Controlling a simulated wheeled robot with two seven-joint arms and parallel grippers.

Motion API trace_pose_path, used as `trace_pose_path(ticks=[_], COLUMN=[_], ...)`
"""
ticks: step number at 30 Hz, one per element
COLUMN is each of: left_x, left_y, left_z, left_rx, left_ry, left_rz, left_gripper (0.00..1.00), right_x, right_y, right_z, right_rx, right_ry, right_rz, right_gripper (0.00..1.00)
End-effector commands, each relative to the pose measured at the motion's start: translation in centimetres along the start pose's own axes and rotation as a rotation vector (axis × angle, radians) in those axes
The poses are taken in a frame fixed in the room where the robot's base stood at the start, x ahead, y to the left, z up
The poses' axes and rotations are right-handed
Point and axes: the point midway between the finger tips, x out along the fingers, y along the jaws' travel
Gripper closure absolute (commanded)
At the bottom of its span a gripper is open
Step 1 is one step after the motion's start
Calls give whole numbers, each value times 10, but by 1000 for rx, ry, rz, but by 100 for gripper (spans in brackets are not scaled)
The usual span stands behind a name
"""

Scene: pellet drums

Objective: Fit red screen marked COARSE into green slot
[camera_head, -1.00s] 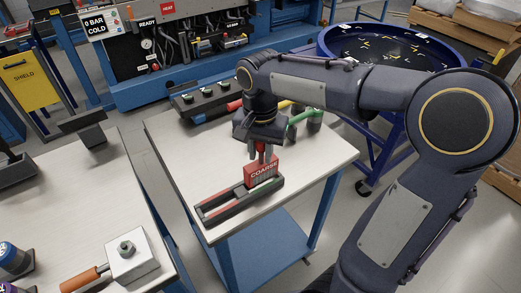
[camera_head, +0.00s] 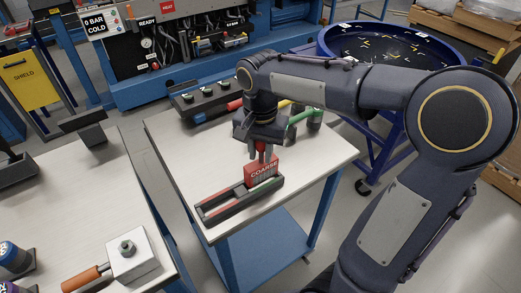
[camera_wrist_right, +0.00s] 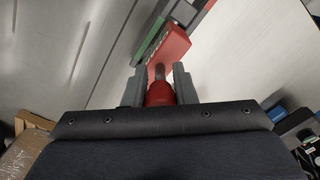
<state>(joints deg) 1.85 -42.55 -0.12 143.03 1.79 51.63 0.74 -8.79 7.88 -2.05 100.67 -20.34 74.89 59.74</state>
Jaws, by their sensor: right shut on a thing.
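The red screen (camera_head: 262,170) marked COARSE stands upright at the right end of a dark slotted rack (camera_head: 215,214) on the white table. The rack has a red strip on its left part and a green strip (camera_head: 264,188) along its right part, just in front of the screen. My right gripper (camera_head: 262,148) is above the screen, shut on its red handle. In the right wrist view the handle (camera_wrist_right: 160,92) is between the fingers, and the screen (camera_wrist_right: 168,47) is beside the green strip (camera_wrist_right: 150,38). Its lower edge is hidden, so I cannot tell how deep it sits.
A blue drum (camera_head: 395,48) is behind right. The left table holds a metal block (camera_head: 130,255) and an orange-handled tool (camera_head: 85,279). The table's front right is clear.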

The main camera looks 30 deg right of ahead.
Motion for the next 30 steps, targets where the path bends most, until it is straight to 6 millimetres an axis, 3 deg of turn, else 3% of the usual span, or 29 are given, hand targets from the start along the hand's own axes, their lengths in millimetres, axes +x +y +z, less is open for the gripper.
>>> trace_pose_path(ticks=[30], left_x=[14], left_y=[-6], left_z=[7], left_rx=[0], left_ry=[0], left_rz=[0], left_gripper=[64], right_x=[25], right_y=[0], right_z=[0], right_rx=[0], right_ry=[0], right_rz=[0], right_gripper=[100])
